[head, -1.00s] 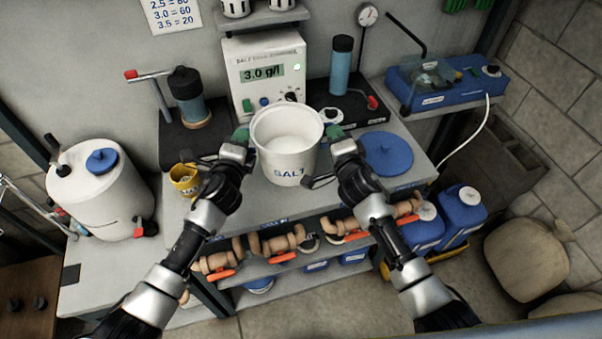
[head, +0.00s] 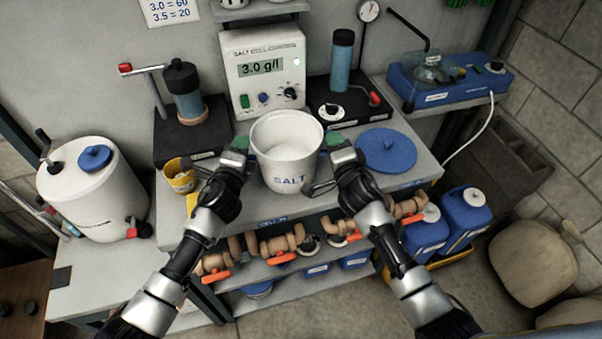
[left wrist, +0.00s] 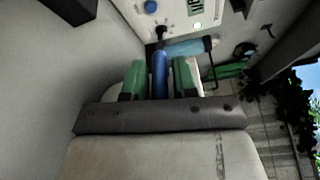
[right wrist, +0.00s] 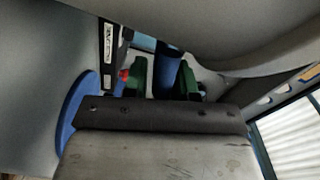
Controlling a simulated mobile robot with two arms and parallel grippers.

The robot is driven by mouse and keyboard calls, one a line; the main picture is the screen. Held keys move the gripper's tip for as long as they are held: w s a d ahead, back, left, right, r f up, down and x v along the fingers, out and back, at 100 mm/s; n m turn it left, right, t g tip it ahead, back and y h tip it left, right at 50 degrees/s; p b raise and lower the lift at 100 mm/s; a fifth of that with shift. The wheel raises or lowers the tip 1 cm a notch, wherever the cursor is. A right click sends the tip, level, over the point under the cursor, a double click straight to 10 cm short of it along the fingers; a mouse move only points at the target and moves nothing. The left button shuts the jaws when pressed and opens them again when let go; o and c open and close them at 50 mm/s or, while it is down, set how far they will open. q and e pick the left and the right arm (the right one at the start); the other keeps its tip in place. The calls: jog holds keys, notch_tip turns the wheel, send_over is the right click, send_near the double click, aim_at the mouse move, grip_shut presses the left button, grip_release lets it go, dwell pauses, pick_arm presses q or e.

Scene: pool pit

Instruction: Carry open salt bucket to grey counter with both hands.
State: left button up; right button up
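The open salt bucket (head: 289,171) is white, labelled SALT and upright, with pale contents inside. It is above or on the grey counter (head: 424,157), near its middle; I cannot tell whether its base touches. My left gripper (head: 240,146) is at its left side and my right gripper (head: 336,142) at its right side. In the left wrist view a blue bar (left wrist: 160,72) sits between the green fingers, and the right wrist view shows another blue bar (right wrist: 167,68). Both grippers look shut on these side grips, which the head view hides.
Behind the bucket stands a meter reading 3.0 g/l (head: 266,68). A blue lid (head: 386,150) lies to the right, a yellow cup (head: 180,176) to the left. Black-based devices (head: 191,135) fill the back. Pipes and valves (head: 278,245) are below the counter's front.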

pick_arm(q)
jog(key=shift+o, duration=1.1)
jog(key=shift+r, duration=0.1)
pick_arm(e)
jog(key=shift+o, duration=1.1)
pick_arm(q)
jog(key=shift+s, duration=0.15)
jog(key=s+a, duration=0.2)
jog(key=s, duration=0.9)
jog(key=shift+s+r, duration=0.25)
pick_arm(e)
jog(key=s+d, duration=0.2)
jog(key=s, duration=1)
jog(key=shift+d+r, duration=0.15)
jog(key=shift+r, duration=0.15)
pick_arm(q)
jog(key=shift+a, duration=0.1)
